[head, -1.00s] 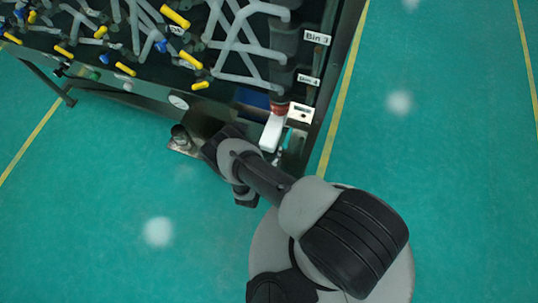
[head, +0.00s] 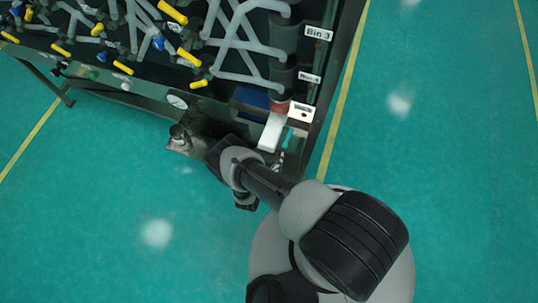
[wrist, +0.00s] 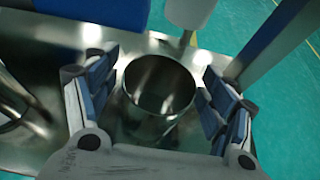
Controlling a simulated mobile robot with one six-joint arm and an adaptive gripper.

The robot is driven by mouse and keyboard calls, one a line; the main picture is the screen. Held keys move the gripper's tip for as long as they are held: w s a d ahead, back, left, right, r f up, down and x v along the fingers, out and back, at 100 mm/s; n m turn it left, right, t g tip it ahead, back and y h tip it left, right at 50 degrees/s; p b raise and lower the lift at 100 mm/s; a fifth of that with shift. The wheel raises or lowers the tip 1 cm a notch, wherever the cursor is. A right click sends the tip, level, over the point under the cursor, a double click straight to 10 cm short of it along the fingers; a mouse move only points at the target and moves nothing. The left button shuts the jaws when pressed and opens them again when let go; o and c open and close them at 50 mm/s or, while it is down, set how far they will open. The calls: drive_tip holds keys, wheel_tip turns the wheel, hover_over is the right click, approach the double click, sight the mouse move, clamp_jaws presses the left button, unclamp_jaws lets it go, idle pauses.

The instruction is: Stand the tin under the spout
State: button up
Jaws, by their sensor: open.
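The tin (wrist: 158,92), a shiny open-topped metal cup, stands upright on a metal shelf in the wrist view. My gripper (wrist: 157,78) is open, with one finger on each side of the tin; I cannot tell whether either touches it. The white spout (head: 271,132) hangs from a red collar at the machine's near right corner in the head view. A white piece at the top of the wrist view (wrist: 190,10) looks like the spout, beyond the tin. In the head view my arm hides the tin and fingers.
A second shiny metal object (wrist: 18,98) stands on the shelf left of the tin, partly cut off. A dial (head: 177,101) sits on the machine's front. Green floor (head: 110,220) is open at the left.

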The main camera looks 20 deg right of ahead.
drive_tip(key=shift+r, duration=0.15)
